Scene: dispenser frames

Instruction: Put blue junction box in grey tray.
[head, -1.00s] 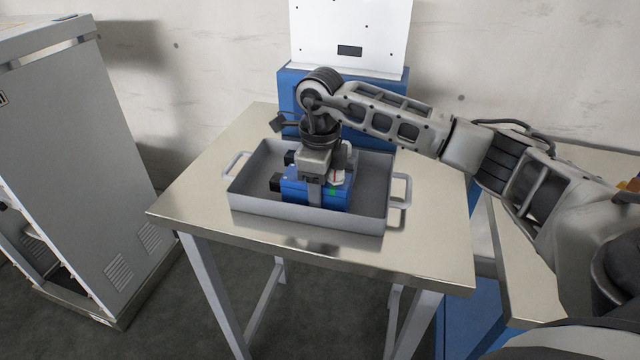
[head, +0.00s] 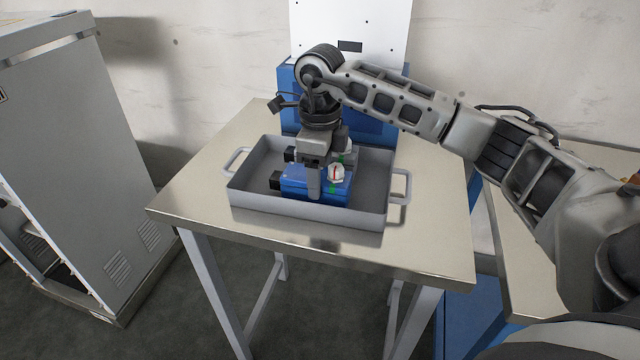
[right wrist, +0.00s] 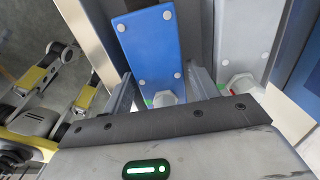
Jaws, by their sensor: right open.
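The blue junction box (head: 335,190) rests inside the grey tray (head: 350,219), towards its front left. It has a black fitting on its left end and a white knob with a red mark on top. My right gripper (head: 315,180) is just above the box, pointing down, with one finger in front of its near side. In the right wrist view the blue box (right wrist: 151,45) lies between the two spread fingers of the gripper (right wrist: 160,85), with gaps visible. The far finger is hidden in the head view. My left gripper is not in view.
A grey box (right wrist: 245,35) lies beside the blue one in the tray. The tray stands on a metal-topped table (head: 420,240) with free room around it. A blue and white unit (head: 350,30) stands behind; a grey cabinet (head: 80,140) is at left.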

